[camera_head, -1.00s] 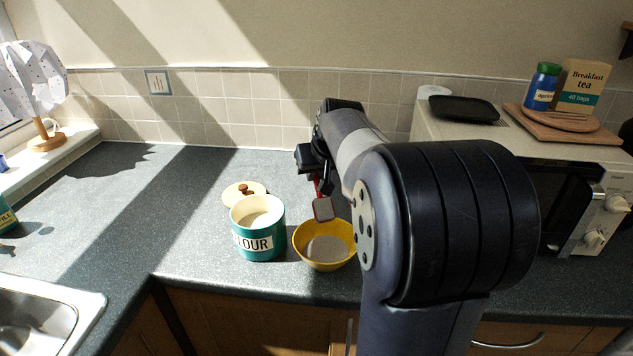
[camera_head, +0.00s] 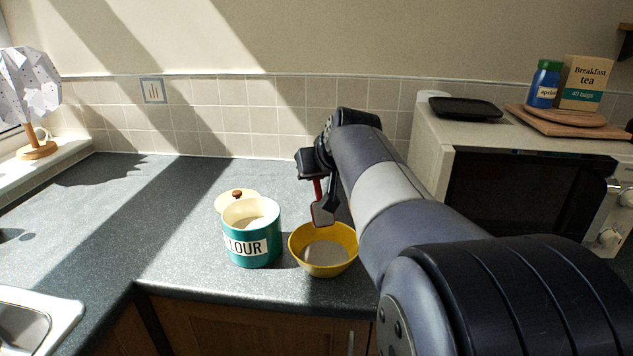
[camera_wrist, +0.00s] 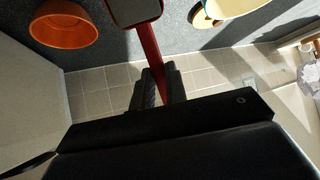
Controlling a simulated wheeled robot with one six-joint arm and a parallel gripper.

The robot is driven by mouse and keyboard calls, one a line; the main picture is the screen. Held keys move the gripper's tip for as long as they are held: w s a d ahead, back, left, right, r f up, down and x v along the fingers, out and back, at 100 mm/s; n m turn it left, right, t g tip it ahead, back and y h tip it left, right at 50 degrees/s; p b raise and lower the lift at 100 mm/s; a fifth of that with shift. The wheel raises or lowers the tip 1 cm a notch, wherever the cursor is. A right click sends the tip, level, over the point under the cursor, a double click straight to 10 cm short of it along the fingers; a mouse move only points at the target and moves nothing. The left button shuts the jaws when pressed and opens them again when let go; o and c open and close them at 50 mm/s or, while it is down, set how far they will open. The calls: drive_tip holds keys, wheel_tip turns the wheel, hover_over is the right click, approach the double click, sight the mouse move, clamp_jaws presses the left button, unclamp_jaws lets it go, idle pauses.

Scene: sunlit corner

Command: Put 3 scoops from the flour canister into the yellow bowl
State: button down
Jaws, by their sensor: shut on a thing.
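The teal flour canister (camera_head: 252,248) stands open on the counter with pale flour inside. Its cream lid (camera_head: 228,200) with a brown knob lies behind it. My gripper (camera_head: 318,178) is shut on the red scoop's handle (camera_wrist: 150,55). The scoop head (camera_head: 322,214) hangs down above the bowl's back part, apart from the flour surface. I cannot tell whether flour is in the scoop. The canister edge shows in the wrist view (camera_wrist: 228,6).
A sink (camera_head: 35,315) is at the front left. The counter left of the canister is clear.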

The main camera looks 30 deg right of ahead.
drive_tip(key=shift+s+a+r+t+h+b, duration=0.15)
drive_tip(key=shift+s+t+b, duration=0.5)
drive_tip(key=shift+b, duration=1.35)
drive_tip(key=shift+s+a+t+h+b, duration=0.15)
drive_tip(key=shift+s+t+b, duration=0.45)
drive_tip(key=shift+b, duration=1.4)
drive_tip(key=t+b, duration=0.1)
drive_tip(key=b, duration=0.1)
drive_tip(key=shift+s+r+b, duration=0.15)
drive_tip(key=shift+s+b, duration=0.05)
drive_tip(key=shift+b, duration=0.1)
drive_tip(key=t+b, duration=0.1)
drive_tip(key=b, duration=0.1)
drive_tip(key=shift+s+b, duration=0.3)
drive_tip(key=shift+s, duration=0.05)
drive_tip(key=shift+s+a+r+t+b, duration=0.1)
drive_tip(key=shift+s+r+t+b, duration=0.15)
drive_tip(key=shift+b, duration=0.6)
drive_tip(key=shift+s+r+b, duration=0.15)
drive_tip(key=shift+b, duration=0.15)
